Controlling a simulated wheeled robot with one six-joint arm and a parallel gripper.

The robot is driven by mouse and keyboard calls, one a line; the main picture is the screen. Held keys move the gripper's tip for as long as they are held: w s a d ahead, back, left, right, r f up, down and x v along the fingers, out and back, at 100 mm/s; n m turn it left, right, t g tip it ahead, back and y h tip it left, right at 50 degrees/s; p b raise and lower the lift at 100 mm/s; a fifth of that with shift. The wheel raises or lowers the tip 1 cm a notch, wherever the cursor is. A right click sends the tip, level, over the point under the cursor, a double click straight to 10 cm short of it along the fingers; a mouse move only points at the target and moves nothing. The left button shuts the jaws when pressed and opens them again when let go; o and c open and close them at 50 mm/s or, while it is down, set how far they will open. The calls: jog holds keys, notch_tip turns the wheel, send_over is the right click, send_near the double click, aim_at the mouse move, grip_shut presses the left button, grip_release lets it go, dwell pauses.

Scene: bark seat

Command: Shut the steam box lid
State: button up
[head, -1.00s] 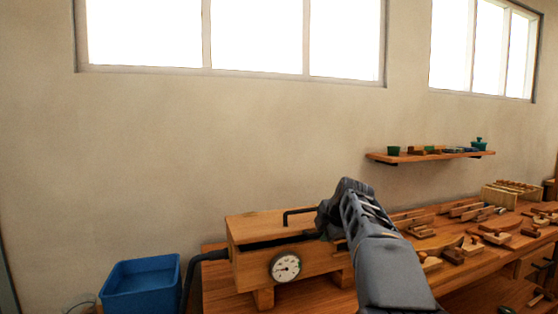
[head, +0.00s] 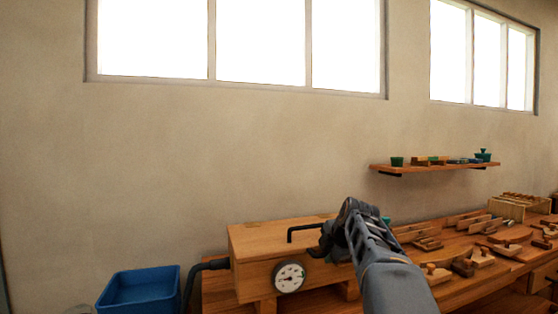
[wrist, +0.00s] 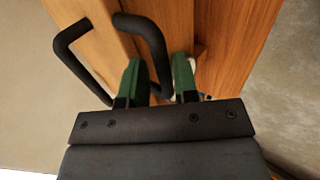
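The wooden steam box (head: 262,275) stands on the bench at lower middle in the head view, with a round gauge (head: 289,277) on its front. Its lid (head: 262,237) lies down along the top, and I see no dark gap along its visible front edge. A black bar handle (head: 303,228) shows just left of my gripper (head: 325,250), which is at the box's right part. In the wrist view two bent black bars show against the wood. The green fingertips (wrist: 158,82) stand apart, with one bar (wrist: 154,45) reaching down between them. Contact is unclear.
A blue bin (head: 140,290) stands left of the box, with a dark hose (head: 195,272) between them. The bench to the right holds several wooden tools and blocks (head: 470,262). A wall shelf (head: 435,167) with small items hangs above.

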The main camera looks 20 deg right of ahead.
jog(key=shift+r, duration=0.1)
jog(key=p+v, duration=0.1)
jog(key=v, duration=0.5)
jog(key=shift+s+r, duration=0.25)
jog(key=shift+s, duration=0.05)
dwell(0.3)
dwell(0.9)
jog(key=s+a+f+m+g+p, duration=0.45)
jog(key=f+m, duration=0.55)
jog(key=m, duration=0.6)
jog(key=s+a+f+m+p, duration=0.1)
jog(key=s+a+p, duration=0.6)
jog(key=s+a, duration=0.6)
jog(key=shift+s+a+f+p, duration=0.2)
jog(key=shift+a+f+p, duration=0.2)
jog(key=shift+a, duration=1.2)
